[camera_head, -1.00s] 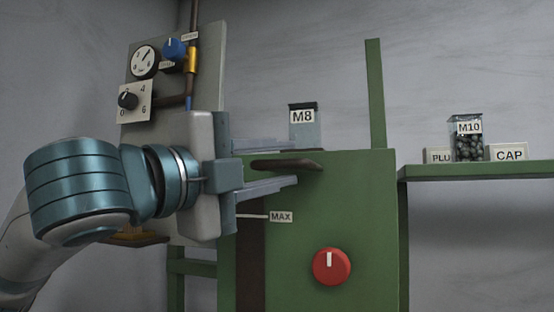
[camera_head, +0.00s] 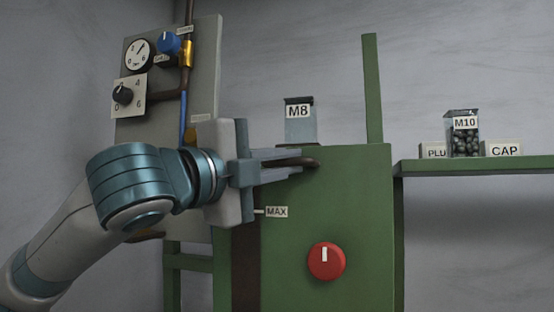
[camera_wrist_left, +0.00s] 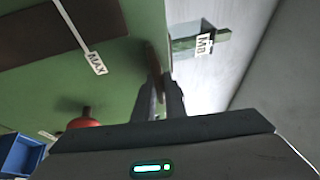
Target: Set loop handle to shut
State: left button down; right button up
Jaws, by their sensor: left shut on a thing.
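A dark brown loop handle (camera_head: 308,162) juts from the upper part of the green machine (camera_head: 350,215). My left gripper (camera_head: 294,161) reaches in from the left and is shut on this loop handle. Only the handle's rounded end shows past the fingertips in the head view. In the left wrist view the loop handle (camera_wrist_left: 151,58) shows as a dark bar at the tips of the left fingers (camera_wrist_left: 158,92); the fingers hide part of it. My right gripper is not in view.
A red knob (camera_head: 326,261) and a MAX label (camera_head: 277,212) are on the green machine's front. An M8 container (camera_head: 300,128) stands behind the handle. A grey panel (camera_head: 150,60) with dials is behind my arm. A green shelf (camera_head: 480,166) at right holds an M10 jar (camera_head: 466,140).

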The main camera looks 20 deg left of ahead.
pick_arm(q)
jog(key=shift+a, duration=0.1)
jog(key=c, duration=1.8)
grip_release()
jog(key=shift+w, duration=0.25)
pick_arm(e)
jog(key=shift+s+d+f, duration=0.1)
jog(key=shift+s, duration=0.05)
